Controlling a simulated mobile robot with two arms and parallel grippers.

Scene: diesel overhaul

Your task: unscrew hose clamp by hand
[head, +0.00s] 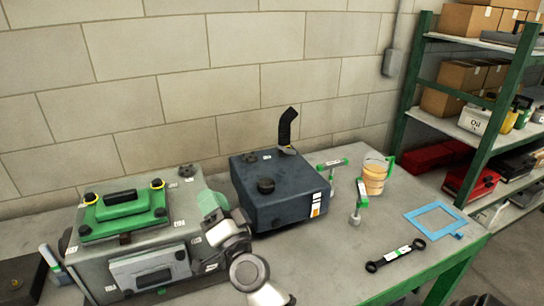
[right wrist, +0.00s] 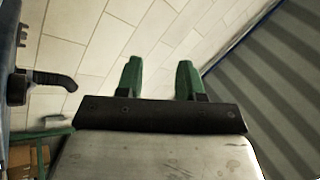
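A black bent hose (head: 287,127) rises from the back of the dark blue tank (head: 270,207) in the head view. A small hose clamp (head: 287,150) shows at its base; its screw is too small to make out. In the right wrist view the hose (right wrist: 57,80) is at the left edge, beside the tank's side. My right gripper (right wrist: 160,78) has two green fingers spread apart with nothing between them, and it is clear of the hose. In the head view my right arm comes up from the bottom, left of the tank. My left gripper is not in view.
A grey engine block with a green cover (head: 123,213) stands left of the tank. Right of it are T-handled tools (head: 358,200), an orange-filled beaker (head: 375,175), a blue gasket frame (head: 436,217) and a black wrench (head: 395,256). A green shelf (head: 487,130) stands beyond. The wall is close behind.

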